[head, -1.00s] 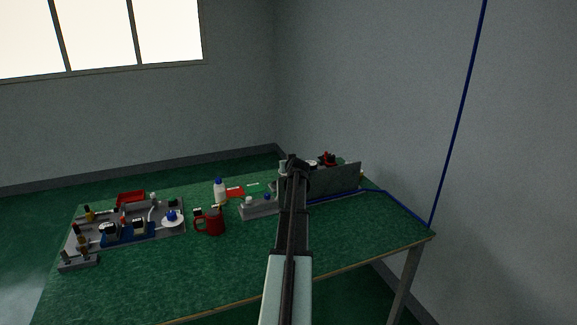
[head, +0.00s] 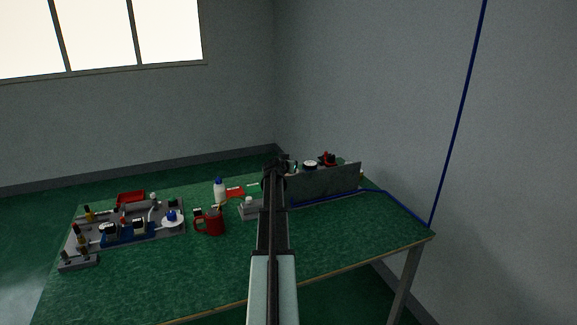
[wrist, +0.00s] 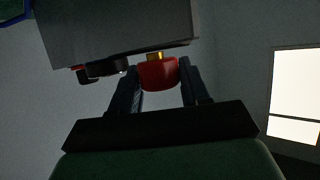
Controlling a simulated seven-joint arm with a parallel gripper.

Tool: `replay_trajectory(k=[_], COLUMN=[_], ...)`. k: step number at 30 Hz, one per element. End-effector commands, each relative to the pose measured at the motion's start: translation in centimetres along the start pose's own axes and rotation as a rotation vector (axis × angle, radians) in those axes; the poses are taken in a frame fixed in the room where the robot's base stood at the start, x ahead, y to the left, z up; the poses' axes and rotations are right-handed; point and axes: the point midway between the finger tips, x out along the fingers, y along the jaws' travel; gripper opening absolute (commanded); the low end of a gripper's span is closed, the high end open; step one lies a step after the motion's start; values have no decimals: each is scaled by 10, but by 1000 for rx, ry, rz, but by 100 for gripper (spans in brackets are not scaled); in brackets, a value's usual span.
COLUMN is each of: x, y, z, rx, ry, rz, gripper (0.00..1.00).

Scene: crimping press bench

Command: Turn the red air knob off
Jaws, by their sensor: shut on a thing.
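The red air knob (wrist: 158,74) is in the upper middle of the wrist view, on a short brass-coloured stem under a grey body (wrist: 118,32). My gripper (wrist: 161,82) has one dark finger on each side of the knob and is shut on it. In the head view my gripper (head: 275,166) is at the left end of an upright grey panel (head: 325,184). My arm hides the knob there. The knob's exact turn angle cannot be told.
Black fittings (wrist: 100,72) stand out left of the knob. A blue hose (head: 400,202) runs along the bench's right side. A red mug (head: 214,223), a white bottle (head: 220,190) and a loaded grey tray (head: 72,240) are to the left. The bench front is clear.

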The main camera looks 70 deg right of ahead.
Motion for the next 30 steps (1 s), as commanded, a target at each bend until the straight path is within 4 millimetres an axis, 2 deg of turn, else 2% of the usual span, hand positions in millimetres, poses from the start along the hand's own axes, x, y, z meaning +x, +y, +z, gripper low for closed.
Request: replay_trajectory(k=[13, 30], x=[0, 0], y=[-1, 0], z=[1, 2], rx=[51, 59], ry=[-2, -4], rz=[116, 135], gripper=[15, 15])
